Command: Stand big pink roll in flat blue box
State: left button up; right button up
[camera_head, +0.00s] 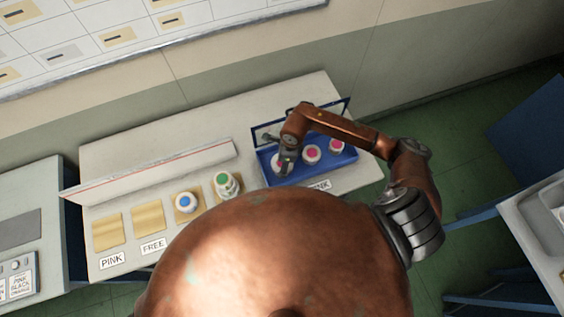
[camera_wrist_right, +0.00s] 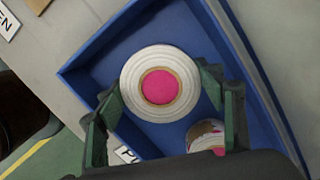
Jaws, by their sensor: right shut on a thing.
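My right gripper (camera_wrist_right: 160,92) is shut on a white roll with a pink core, the big pink roll (camera_wrist_right: 158,86). One finger lies on each side of it. The roll's round end faces the wrist camera, and it looks upright inside the flat blue box (camera_wrist_right: 85,62). Whether its base touches the box floor is hidden. In the head view the right gripper (camera_head: 286,160) is over the left part of the blue box (camera_head: 300,174), with the held roll partly hidden beneath it. My left gripper is not in view.
Two other pink-core rolls (camera_head: 311,154) (camera_head: 337,145) stand in the box to the right. A blue-core roll (camera_head: 185,202) and a green-core roll (camera_head: 223,181) stand left of the box. Two tan pads (camera_head: 107,232) (camera_head: 148,217) are bare. A raised panel (camera_head: 160,168) runs behind them.

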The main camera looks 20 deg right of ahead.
jog(key=shift+f, duration=0.1)
jog(key=o, duration=1.3)
jog(key=r, duration=0.4)
jog(key=d+r, duration=0.1)
jog(key=r, duration=0.3)
jog(key=r+b, duration=0.1)
jog(key=r, duration=0.3)
jog(key=shift+s+d, duration=0.35)
jog(key=shift+s, duration=0.05)
